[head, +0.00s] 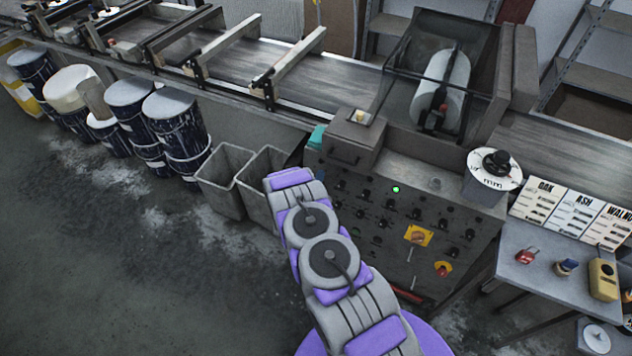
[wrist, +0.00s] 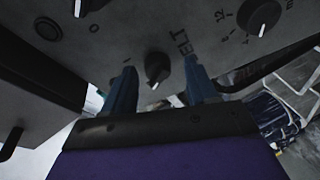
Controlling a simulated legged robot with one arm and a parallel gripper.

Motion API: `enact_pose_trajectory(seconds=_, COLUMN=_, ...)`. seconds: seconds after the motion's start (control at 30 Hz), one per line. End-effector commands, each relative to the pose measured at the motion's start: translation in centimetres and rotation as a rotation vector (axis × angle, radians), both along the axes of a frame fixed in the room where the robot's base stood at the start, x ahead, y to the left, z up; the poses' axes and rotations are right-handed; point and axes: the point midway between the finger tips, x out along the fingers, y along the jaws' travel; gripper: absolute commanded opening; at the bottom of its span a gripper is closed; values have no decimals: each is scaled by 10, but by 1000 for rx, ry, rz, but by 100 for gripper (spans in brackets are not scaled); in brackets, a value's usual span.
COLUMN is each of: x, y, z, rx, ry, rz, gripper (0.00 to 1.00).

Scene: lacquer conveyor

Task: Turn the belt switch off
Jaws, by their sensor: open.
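The belt switch (wrist: 157,70) is a small dark rotary knob with a pale pointer line on the grey panel. Part of its lettering, "ELT", shows to its right in the wrist view. My gripper (wrist: 160,82) is open, with one blue-grey finger on each side of the knob. I cannot tell whether the fingers touch it. The control panel (head: 352,205) also shows in the head view, beyond my arm. My gripper and the belt switch cannot be made out there.
Other controls sit close by: a round dark button (wrist: 47,29) and a numbered dial (wrist: 263,14). A green lamp (head: 396,189) is lit on the panel. Grey bins (head: 222,180) stand left of my arm. A table (head: 530,290) with small items stands at right.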

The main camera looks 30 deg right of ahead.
Motion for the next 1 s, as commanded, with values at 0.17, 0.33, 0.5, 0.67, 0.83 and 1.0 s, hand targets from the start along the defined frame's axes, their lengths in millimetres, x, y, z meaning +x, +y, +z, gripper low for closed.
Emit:
enact_pose_trajectory(seconds=0.17, x=-1, y=0, z=0, rx=0, ry=0, rz=-2, gripper=57)
enact_pose_trajectory(seconds=0.33, x=-9, y=8, z=2, rx=2, ry=1, rz=-1, gripper=57)
enact_pose_trajectory(seconds=0.5, x=-33, y=29, z=8, rx=-1, ry=3, rz=1, gripper=57)
enact_pose_trajectory(seconds=0.67, x=-60, y=53, z=14, rx=0, ry=4, rz=3, gripper=57)
enact_pose_trajectory(seconds=0.83, x=-86, y=76, z=19, rx=-1, ry=3, rz=4, gripper=57)
enact_pose_trajectory(seconds=1.0, x=-108, y=94, z=23, rx=0, ry=4, rz=3, gripper=57)
